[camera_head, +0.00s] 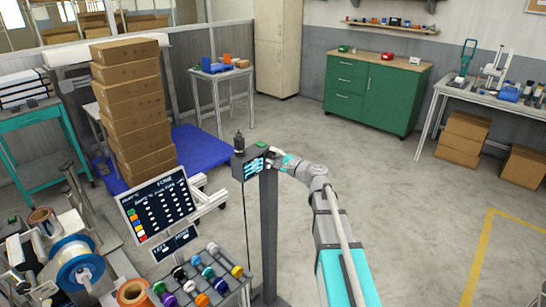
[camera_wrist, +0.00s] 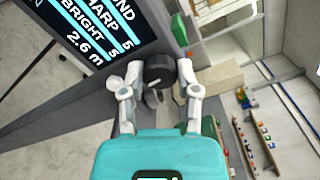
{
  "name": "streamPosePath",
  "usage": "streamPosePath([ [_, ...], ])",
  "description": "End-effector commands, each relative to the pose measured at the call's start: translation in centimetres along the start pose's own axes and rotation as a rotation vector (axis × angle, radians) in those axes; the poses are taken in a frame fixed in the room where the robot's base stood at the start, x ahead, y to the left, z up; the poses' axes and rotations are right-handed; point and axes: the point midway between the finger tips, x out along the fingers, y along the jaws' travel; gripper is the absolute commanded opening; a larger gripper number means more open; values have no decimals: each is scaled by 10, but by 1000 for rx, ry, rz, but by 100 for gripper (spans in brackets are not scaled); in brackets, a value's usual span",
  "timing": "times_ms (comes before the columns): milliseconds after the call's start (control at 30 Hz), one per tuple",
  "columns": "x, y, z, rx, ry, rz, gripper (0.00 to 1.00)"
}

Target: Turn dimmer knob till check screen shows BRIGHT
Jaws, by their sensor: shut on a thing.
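The check screen (camera_wrist: 95,30) is on a dark box and partly cut off in the wrist view. Its cyan and white lines read "ND", "SHARP 5", "BRIGHT 5" and "2.6 m", each possibly clipped at the left. In the head view the box's screen (camera_head: 254,167) stands on a grey post and its text is too small to read. A black round knob (camera_wrist: 158,68) with a pale mark sits between the fingers of my gripper (camera_wrist: 160,86), which is shut on it. In the head view my gripper (camera_head: 281,160) meets the box's right side, and the knob is hidden.
A dark board with white lettering (camera_head: 158,206) stands left of the post, above a rack of coloured rods (camera_head: 200,279). Film reels (camera_head: 80,266) lie at lower left. Stacked cartons (camera_head: 130,110) stand farther back. The floor to the right is open.

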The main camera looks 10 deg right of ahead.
Motion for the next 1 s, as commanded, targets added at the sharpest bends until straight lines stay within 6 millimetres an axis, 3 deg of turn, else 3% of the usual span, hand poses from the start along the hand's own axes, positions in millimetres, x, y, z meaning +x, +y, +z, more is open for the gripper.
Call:
streamPosePath([
  [233,0,0,0,-2,2,1,0],
  [267,0,0,0,-3,2,1,46],
  [433,0,0,0,-3,1,1,76],
  [1000,-8,0,0,-2,1,0,76],
])
